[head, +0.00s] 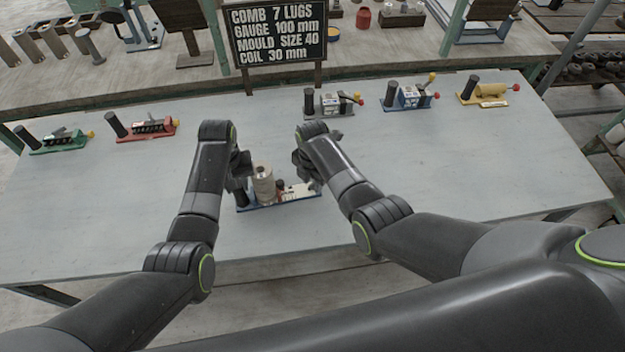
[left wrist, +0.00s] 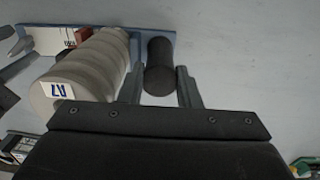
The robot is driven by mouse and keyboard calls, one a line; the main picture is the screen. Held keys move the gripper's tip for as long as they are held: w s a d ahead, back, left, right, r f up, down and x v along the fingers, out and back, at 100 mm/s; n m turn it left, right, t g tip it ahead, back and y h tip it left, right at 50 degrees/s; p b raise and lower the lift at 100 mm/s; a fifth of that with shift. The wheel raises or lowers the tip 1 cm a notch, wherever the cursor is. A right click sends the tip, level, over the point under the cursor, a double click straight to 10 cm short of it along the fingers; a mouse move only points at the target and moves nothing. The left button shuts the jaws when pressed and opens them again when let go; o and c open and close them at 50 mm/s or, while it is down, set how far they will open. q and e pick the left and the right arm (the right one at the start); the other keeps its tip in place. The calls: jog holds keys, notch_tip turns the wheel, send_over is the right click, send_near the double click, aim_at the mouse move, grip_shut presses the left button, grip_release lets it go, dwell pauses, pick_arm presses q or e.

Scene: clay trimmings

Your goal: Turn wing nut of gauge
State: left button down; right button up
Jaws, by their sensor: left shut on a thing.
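The gauge in front of me has a blue base with a white plate (head: 300,191), a black upright handle (left wrist: 160,65) and a grey clay-coloured stepped cylinder (head: 263,184) with a white label. The cylinder also shows in the left wrist view (left wrist: 92,66). My left gripper (head: 240,178) is shut on the black handle, one finger on each side of it. My right gripper (head: 307,175) is over the right end of the gauge; whether its fingers are open or touching anything is unclear. I cannot make out a wing nut; that end is largely hidden by my right gripper.
Green (head: 60,143), red (head: 146,128), grey (head: 333,103), blue (head: 410,97) and yellow (head: 487,92) devices stand along the back. A black sign (head: 279,34) reads comb 7 lugs, gauge 100 mm, mould size 40, coil 30 mm. The table (head: 480,160) is clear to the right.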

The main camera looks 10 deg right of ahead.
pick_arm(q)
jog(key=shift+s+f, duration=0.25)
jog(key=shift+f, duration=0.05)
pick_arm(e)
jog(key=shift+f, duration=0.1)
grip_shut()
jog(key=shift+m, duration=0.3)
jog(key=m, duration=0.4)
jog(key=shift+w+m, duration=0.1)
jog(key=shift+m, duration=0.3)
jog(key=m, duration=0.4)
jog(key=shift+w, duration=0.1)
jog(key=m, duration=0.6)
jog(key=shift+w+m, duration=0.1)
jog(key=shift+m, duration=0.3)
jog(key=m, duration=0.5)
jog(key=shift+w+d+m, duration=0.1)
jog(key=shift+d+m, duration=0.05)
jog(key=shift+m, duration=0.15)
